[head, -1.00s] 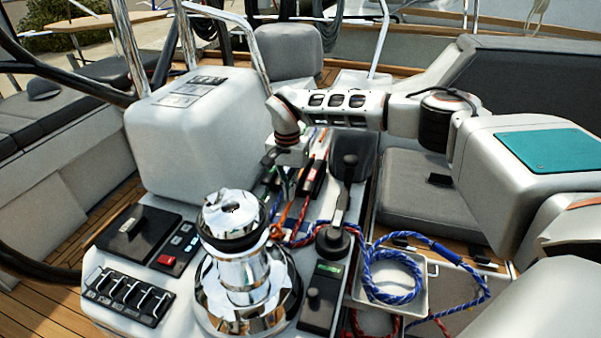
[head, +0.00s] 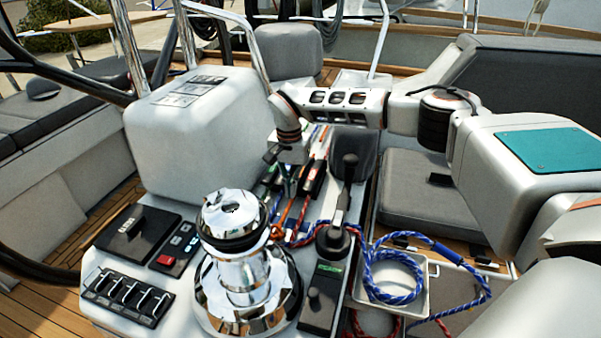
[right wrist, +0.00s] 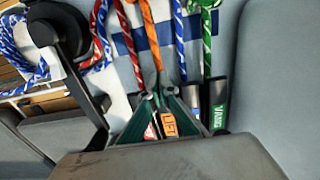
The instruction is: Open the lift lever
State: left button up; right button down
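The lift lever (right wrist: 169,124), with an orange LIFT label, shows between the fingers of my right gripper (right wrist: 164,104) in the right wrist view. The two dark green-edged fingers stand apart on either side of it, and I cannot make out contact. The gripper body hides the near part of the lever. An orange rope (right wrist: 151,38) runs out beyond the fingers. In the head view my right gripper (head: 288,172) is small, pointing down over the row of rope clutches behind the winch. My left gripper is not in view.
A lever with a green VANG label (right wrist: 219,112) lies close beside the fingers, and a red label shows on the other side. A chrome winch (head: 240,262) stands in front. A black upright handle (head: 343,200) and a tray with blue rope (head: 432,290) are to the right.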

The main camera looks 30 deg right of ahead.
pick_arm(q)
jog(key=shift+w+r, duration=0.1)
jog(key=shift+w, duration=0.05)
pick_arm(e)
jog(key=shift+r, duration=0.1)
jog(key=shift+w+d+r, duration=0.1)
jog(key=shift+w+r, duration=0.05)
jog(key=shift+r, duration=0.05)
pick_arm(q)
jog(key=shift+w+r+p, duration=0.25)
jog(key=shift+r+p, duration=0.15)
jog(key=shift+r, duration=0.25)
pick_arm(e)
jog(key=shift+w+d+r, duration=0.15)
jog(key=shift+d+r, duration=0.1)
jog(key=shift+r, duration=0.6)
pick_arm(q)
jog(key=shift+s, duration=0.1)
